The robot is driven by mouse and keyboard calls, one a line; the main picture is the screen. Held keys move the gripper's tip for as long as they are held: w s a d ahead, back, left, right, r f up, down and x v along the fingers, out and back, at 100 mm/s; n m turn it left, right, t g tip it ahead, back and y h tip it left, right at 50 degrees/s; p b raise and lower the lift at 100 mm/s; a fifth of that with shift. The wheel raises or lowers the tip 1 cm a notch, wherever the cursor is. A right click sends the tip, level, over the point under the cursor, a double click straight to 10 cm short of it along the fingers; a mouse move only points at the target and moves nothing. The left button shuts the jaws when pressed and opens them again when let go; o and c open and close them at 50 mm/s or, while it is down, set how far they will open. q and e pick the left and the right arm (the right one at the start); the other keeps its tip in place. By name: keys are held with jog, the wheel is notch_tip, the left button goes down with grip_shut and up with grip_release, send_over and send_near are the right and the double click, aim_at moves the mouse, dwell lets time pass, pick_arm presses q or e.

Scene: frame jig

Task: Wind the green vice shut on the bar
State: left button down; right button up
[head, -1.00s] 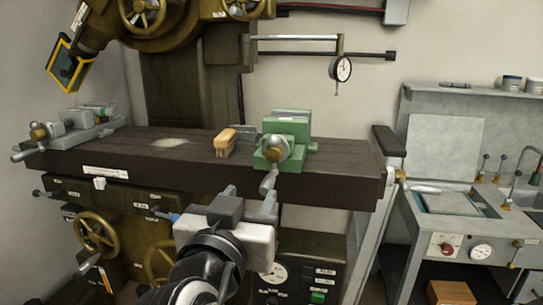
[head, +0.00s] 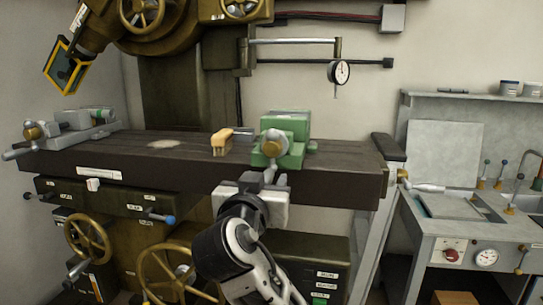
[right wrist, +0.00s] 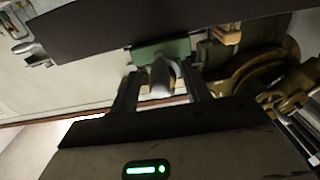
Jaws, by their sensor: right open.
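The green vice (head: 287,128) stands on the right part of the dark machine table. Its round screw end (head: 272,149) faces me, and its grey crank handle (head: 270,170) hangs down from it. A grey piece, perhaps the bar (head: 243,132), sticks out left of the vice. My right gripper (head: 264,181) is open just below the screw end, at the handle. In the right wrist view the vice (right wrist: 165,49) is straight ahead, and the blurred handle (right wrist: 160,80) lies between the open fingers (right wrist: 162,92). I cannot tell if they touch it. My left gripper is out of view.
A wooden-backed brush (head: 221,142) lies left of the green vice. A grey vice (head: 75,128) sits at the table's far left. The machine table's front edge (head: 130,177) runs close above my right arm. A dial gauge (head: 339,72) hangs behind on the right.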

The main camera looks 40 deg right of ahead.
jog(key=shift+w+d, duration=0.2)
jog(key=shift+d, duration=0.05)
dwell(0.4)
grip_shut()
